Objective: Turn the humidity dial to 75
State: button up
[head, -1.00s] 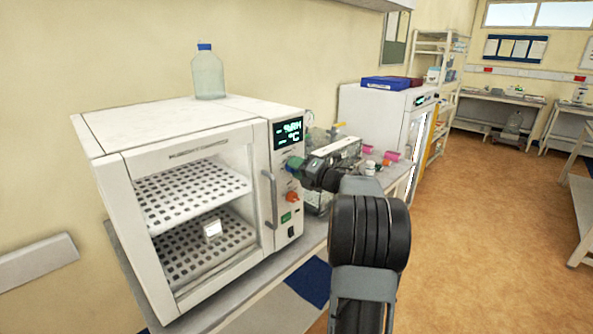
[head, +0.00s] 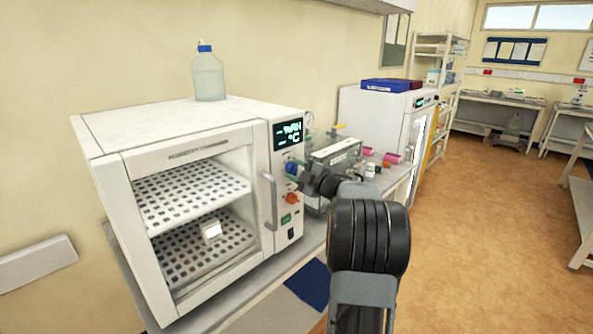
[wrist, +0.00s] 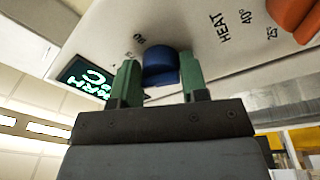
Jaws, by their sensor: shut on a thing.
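The humidity dial is the blue knob (head: 291,168) on the front panel of the white humidity cabinet (head: 190,117), below its display (head: 288,134). In the wrist view the blue dial (wrist: 161,69) sits between the green fingertips of my gripper (wrist: 163,80). My gripper (head: 297,172) is shut on the dial, though a narrow gap shows at its right side in the wrist view. The display shows %RH and °C with dashes; I can read no number. The dial's scale is mostly hidden.
An orange heat knob (head: 292,198) sits just below the blue dial and shows at the wrist view's upper right (wrist: 292,14). The cabinet's door handle (head: 269,200) is left of the panel. A bottle (head: 208,76) stands on top. A clear-sided box (head: 335,155) stands close right.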

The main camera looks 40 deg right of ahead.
jog(key=m, duration=0.2)
jog(key=m+p, duration=0.1)
jog(key=m, duration=0.2)
jog(key=shift+a+f+m+h, duration=0.1)
jog(key=shift+f+m+h, duration=0.2)
jog(key=shift+m+h, duration=0.1)
jog(key=shift+f+m+p, duration=0.1)
jog(key=shift+m+p, duration=0.2)
jog(key=o, duration=0.9)
jog(key=shift+r, duration=0.2)
jog(key=b+v, duration=0.3)
jog(key=v, duration=1.1)
jog(key=shift+a+b, duration=0.1)
jog(key=shift+b, duration=0.25)
